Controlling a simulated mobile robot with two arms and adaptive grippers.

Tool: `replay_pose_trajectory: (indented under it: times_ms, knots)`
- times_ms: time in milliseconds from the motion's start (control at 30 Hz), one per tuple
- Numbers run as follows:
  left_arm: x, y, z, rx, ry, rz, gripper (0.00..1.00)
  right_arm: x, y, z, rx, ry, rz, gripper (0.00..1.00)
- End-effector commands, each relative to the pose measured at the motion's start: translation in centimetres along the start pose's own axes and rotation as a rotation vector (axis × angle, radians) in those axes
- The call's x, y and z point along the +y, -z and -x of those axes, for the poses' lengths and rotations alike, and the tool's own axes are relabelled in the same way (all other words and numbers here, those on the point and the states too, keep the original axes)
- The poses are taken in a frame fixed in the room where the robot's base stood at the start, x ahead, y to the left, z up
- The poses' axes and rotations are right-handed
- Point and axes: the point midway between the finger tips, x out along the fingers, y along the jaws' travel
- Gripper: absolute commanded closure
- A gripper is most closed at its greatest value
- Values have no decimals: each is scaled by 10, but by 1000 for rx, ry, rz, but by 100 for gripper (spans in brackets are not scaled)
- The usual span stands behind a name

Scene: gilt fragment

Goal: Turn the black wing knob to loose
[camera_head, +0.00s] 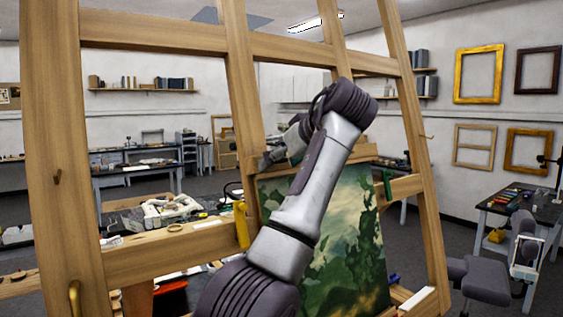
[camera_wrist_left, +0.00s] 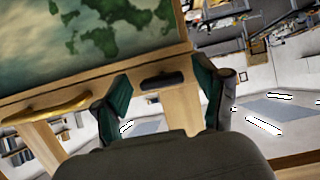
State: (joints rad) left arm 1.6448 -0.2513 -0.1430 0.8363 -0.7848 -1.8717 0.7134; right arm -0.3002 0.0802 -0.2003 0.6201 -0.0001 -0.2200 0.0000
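In the left wrist view the black wing knob (camera_wrist_left: 162,80) is a dark oblong bar on a wooden piece of the easel, just past the painting's edge. My left gripper (camera_wrist_left: 163,90) is open, with its two green-tipped fingers on either side of the knob. A gap shows between the knob and each finger; I cannot tell how far ahead the knob is. In the head view the left gripper (camera_head: 270,157) is at the top edge of the painting (camera_head: 350,240), and the knob is hidden there. My right gripper is not in view.
The wooden easel (camera_head: 65,150) fills the front of the head view. A brass handle-like bar (camera_wrist_left: 45,108) is left of the gripper in the wrist view. A yellow-handled tool (camera_head: 241,225) hangs by the easel's crossbar.

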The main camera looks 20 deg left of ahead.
Motion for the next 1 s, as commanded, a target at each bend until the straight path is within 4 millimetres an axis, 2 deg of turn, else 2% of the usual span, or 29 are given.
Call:
replay_pose_trajectory:
  times_ms: [267,367,700,1000]
  knots:
    - [0,0,3,1,-1,-1,27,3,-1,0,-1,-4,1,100]
    - [1,0,13,1,-2,-1,27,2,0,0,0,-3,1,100]
    - [1,0,66,1,-2,-1,27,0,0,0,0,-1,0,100]
    - [0,0,75,0,1,-1,27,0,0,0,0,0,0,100]
